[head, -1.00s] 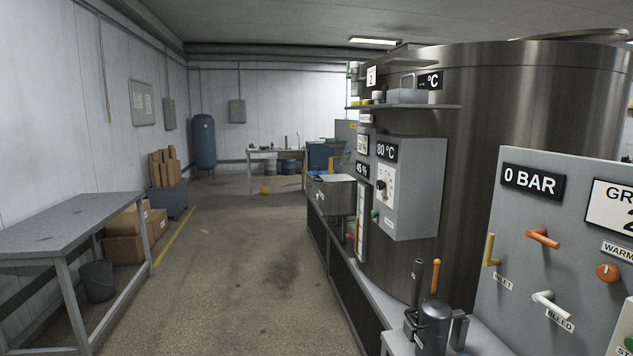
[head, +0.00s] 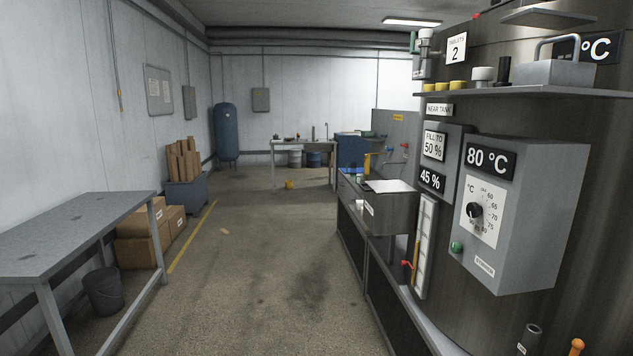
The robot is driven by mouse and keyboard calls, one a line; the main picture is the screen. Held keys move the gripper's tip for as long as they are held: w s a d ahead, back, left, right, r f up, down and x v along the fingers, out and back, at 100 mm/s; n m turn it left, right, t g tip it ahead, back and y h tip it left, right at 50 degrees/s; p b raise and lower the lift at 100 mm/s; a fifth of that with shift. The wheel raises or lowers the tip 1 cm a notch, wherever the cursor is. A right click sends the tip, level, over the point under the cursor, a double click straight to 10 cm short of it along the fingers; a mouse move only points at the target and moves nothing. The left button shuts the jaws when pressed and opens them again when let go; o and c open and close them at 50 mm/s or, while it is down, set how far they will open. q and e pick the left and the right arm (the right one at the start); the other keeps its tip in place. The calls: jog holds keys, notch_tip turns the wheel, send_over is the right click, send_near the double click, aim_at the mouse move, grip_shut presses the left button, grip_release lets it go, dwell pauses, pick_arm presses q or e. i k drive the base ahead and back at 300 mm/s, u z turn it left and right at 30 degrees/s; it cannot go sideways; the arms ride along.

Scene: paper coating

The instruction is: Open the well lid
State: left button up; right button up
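I cannot make out a well lid for certain in this view. The large steel tank (head: 390,312) fills the right side, labelled "NEAR TANK". On it are a grey control box (head: 540,215) with a dial and an "80 °C" display, a "45 %" display (head: 432,179) and a "FILL TO 50 %" sign (head: 434,146). A light-topped grey box (head: 390,205) stands on the bench further back; I cannot tell whether its top is a lid. Neither of my grippers is in view.
A shelf (head: 520,92) with yellow caps and a handled metal block (head: 566,72) juts out at upper right. A grey table (head: 75,235) stands at left, with a bucket (head: 103,290) and cardboard boxes (head: 140,250) near it. The middle floor (head: 260,290) is clear.

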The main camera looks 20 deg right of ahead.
aim_at(397, 186)
jog(key=z, duration=0.2)
jog(key=i, duration=1.25)
jog(key=z, duration=1.25)
jog(key=i, duration=0.9)
jog(key=z, duration=0.75)
